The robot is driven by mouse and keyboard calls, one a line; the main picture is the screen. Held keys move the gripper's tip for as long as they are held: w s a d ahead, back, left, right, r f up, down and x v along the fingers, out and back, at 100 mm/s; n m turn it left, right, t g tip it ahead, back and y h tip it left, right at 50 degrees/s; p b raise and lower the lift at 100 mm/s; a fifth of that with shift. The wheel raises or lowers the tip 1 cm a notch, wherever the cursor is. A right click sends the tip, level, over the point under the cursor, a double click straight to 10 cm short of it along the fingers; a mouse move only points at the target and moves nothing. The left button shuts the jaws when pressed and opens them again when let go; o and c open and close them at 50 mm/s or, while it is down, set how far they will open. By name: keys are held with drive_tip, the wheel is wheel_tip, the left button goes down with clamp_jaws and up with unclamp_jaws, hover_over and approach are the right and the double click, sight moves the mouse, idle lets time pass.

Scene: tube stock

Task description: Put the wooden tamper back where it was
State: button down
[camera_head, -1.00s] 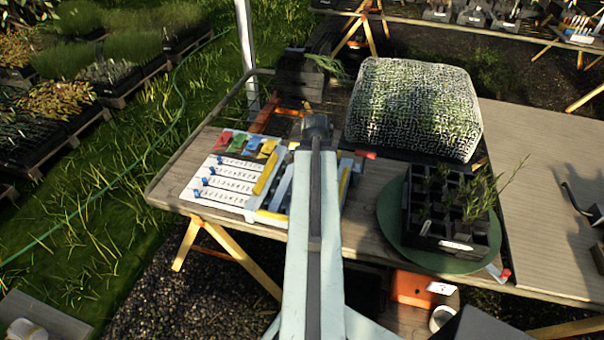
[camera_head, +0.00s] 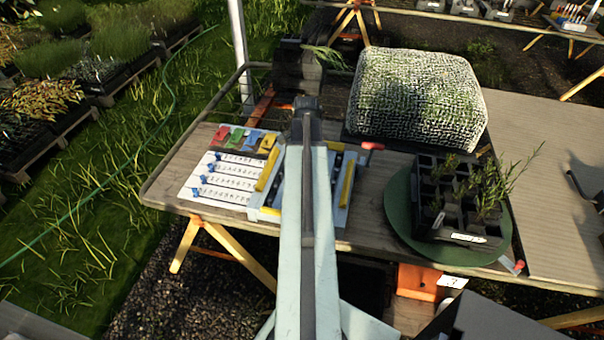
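I cannot make out the wooden tamper in this view. My arm reaches forward over the table (camera_head: 160,190), and its dark end, my gripper (camera_head: 306,106), is over the far part of the table. The fingers are hidden behind the arm, so I cannot tell whether they are open or shut or hold anything. Below the arm is a pale blue tray with yellow bars (camera_head: 346,182), partly covered by the arm.
A board with coloured tabs and numbered rows (camera_head: 222,178) lies left of the tray. A red-handled tool (camera_head: 371,147) lies right of it. A black cell tray (camera_head: 430,221) with seedlings stands on a green round base (camera_head: 400,207). A mesh-covered block (camera_head: 415,100) is behind.

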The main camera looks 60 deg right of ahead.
drive_tip(key=shift+f, duration=0.7)
drive_tip(key=shift+w+a+r, duration=0.1)
drive_tip(key=shift+r, duration=0.15)
drive_tip(key=shift+f, duration=0.3)
drive_tip(key=c, duration=1.2)
unclamp_jaws()
drive_tip(key=shift+r, duration=0.1)
drive_tip(key=shift+r, duration=0.1)
wheel_tip(320, 180, up, 12)
drive_tip(key=p, duration=1.2)
drive_tip(key=shift+r, duration=0.2)
drive_tip(key=shift+f, duration=0.15)
